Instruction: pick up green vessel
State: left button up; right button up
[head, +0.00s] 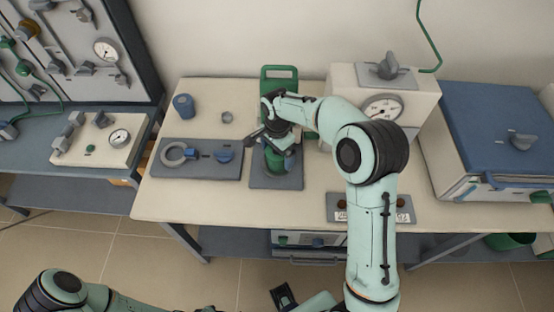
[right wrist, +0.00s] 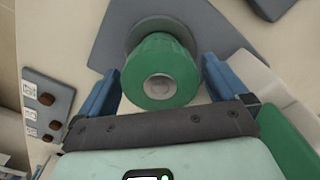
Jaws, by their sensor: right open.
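The green vessel (right wrist: 158,72) has a round top with a pale centre and shows between my right gripper's two blue fingers in the right wrist view. In the head view the green vessel (head: 274,162) is partly hidden under my right gripper (head: 275,147). It stands on a dark grey plate (head: 276,182) on the bench. The right gripper (right wrist: 162,85) is open, with a finger on each side of the vessel and a visible gap to each.
A grey plate with a ring and blue knob (head: 198,158) lies left of the vessel. A gauge box (head: 383,106) and blue-lidded furnace (head: 500,130) stand right. The bench's front left is clear.

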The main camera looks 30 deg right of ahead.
jog(key=shift+f, duration=0.65)
jog(key=c, duration=1.4)
jog(key=shift+o, duration=0.2)
jog(key=shift+r, duration=0.1)
jog(key=shift+r, duration=0.1)
